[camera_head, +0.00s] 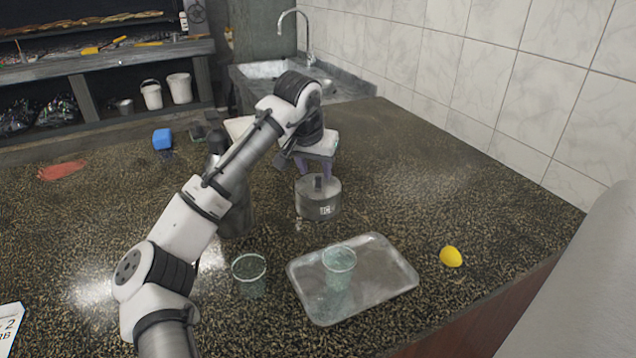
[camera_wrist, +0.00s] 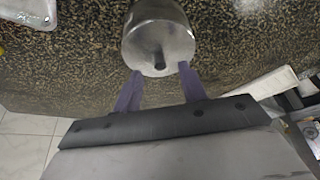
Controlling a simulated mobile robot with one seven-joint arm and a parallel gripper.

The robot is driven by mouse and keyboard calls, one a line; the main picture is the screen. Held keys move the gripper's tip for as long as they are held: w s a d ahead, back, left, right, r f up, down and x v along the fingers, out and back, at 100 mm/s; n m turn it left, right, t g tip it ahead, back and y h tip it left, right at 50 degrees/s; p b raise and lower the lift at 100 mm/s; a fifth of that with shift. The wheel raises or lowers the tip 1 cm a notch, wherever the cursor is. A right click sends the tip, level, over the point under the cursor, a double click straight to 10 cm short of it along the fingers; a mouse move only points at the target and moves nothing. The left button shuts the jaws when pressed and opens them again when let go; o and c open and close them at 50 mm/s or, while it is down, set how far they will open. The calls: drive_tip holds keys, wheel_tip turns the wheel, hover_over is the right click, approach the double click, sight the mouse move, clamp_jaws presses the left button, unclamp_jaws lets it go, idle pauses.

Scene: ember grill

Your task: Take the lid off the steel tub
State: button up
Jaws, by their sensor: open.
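The steel tub (camera_head: 318,205) stands upright on the speckled counter, with its lid (camera_head: 304,184) on top. A dark upright knob (camera_head: 318,183) sits at the lid's middle. The tub's lid (camera_wrist: 150,30) and knob (camera_wrist: 160,61) also show in the wrist view. My gripper (camera_head: 315,172) is open and empty, just above and behind the lid. In the wrist view its two purple fingers (camera_wrist: 160,69) are spread wide, with the knob showing between and just beyond their tips. I cannot tell whether a fingertip touches the lid.
A clear tray (camera_head: 392,283) with a glass (camera_head: 339,262) is in front of the tub; another glass (camera_head: 249,274) stands left of it. A lemon (camera_head: 450,256) lies to the right. The counter right of the tub is clear.

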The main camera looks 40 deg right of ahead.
sight(318, 177)
drive_tip(key=shift+p+x, duration=0.3)
drive_tip(key=shift+x, duration=1.35)
drive_tip(key=shift+d+r, duration=0.1)
drive_tip(key=shift+c, duration=0.2)
clamp_jaws()
drive_tip(key=shift+r, duration=0.1)
